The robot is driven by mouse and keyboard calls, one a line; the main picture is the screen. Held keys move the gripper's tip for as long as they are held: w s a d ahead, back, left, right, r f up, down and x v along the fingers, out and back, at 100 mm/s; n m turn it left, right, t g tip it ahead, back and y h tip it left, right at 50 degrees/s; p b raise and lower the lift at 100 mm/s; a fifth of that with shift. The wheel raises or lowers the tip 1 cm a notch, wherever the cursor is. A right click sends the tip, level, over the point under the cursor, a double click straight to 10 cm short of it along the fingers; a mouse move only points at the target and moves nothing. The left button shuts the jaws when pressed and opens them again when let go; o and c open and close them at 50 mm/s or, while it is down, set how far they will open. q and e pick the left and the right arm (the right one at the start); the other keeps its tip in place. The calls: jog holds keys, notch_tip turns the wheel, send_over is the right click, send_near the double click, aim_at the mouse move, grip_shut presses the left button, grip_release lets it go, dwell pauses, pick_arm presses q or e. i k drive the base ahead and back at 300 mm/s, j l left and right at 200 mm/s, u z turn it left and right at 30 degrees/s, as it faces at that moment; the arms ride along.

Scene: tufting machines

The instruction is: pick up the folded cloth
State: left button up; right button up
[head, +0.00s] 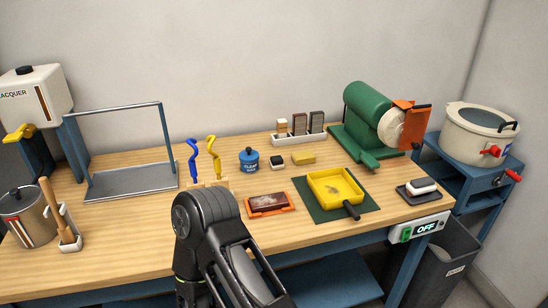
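A small flat yellow piece (303,159) lies on the wooden bench, right of a small dark block with a pale base. It may be the folded cloth, but it is too small to be sure. Nothing touches it from my side. One of my black arms rises from the bottom edge, in front of the bench's middle, with a bent joint at its top. I cannot tell which arm it is. No gripper fingertips of either arm can be made out.
The wooden bench (130,238) holds a metal frame (130,182), a blue jar (249,159), an orange-framed tray (269,204), a yellow tray (334,187) on a green mat and a green machine (368,112). A pot (482,134) stands right. Bare wood lies front left.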

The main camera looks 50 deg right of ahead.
aim_at(303, 158)
jog(key=k+l, duration=1.15)
jog(key=k, duration=0.05)
